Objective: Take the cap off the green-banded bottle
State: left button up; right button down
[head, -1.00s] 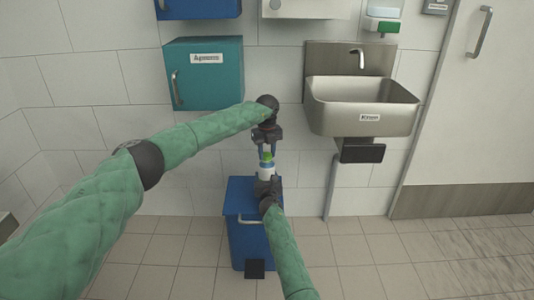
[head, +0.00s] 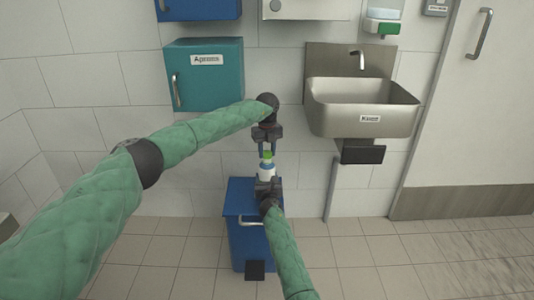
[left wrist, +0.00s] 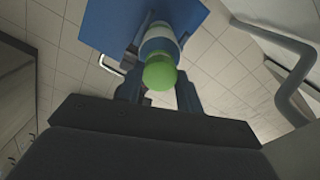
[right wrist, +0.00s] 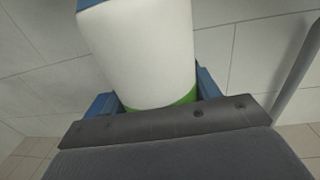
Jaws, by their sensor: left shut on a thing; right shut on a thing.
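The green-banded bottle (head: 266,173) is upright, white with a blue shoulder and a green cap (head: 267,155). My right gripper (head: 268,182) is shut on its body from below and in front. In the right wrist view the white body (right wrist: 145,50) fills the space between the fingers, with the green band (right wrist: 180,103) at the lower edge. My left gripper (head: 267,150) points down from above and is shut on the cap, which also shows in the left wrist view (left wrist: 160,75) between the fingers. Whether the cap is still seated on the neck is hard to tell.
A blue bin (head: 245,235) stands on the floor below the bottle. A steel sink (head: 362,105) is on the wall to the right, and a teal cabinet (head: 203,75) is on the left. The tiled floor in front is clear.

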aim_at(267, 153)
pick_arm(q)
jog(key=shift+r, duration=0.5)
jog(key=shift+r, duration=2)
pick_arm(e)
jog(key=shift+c, duration=1.5)
grip_release()
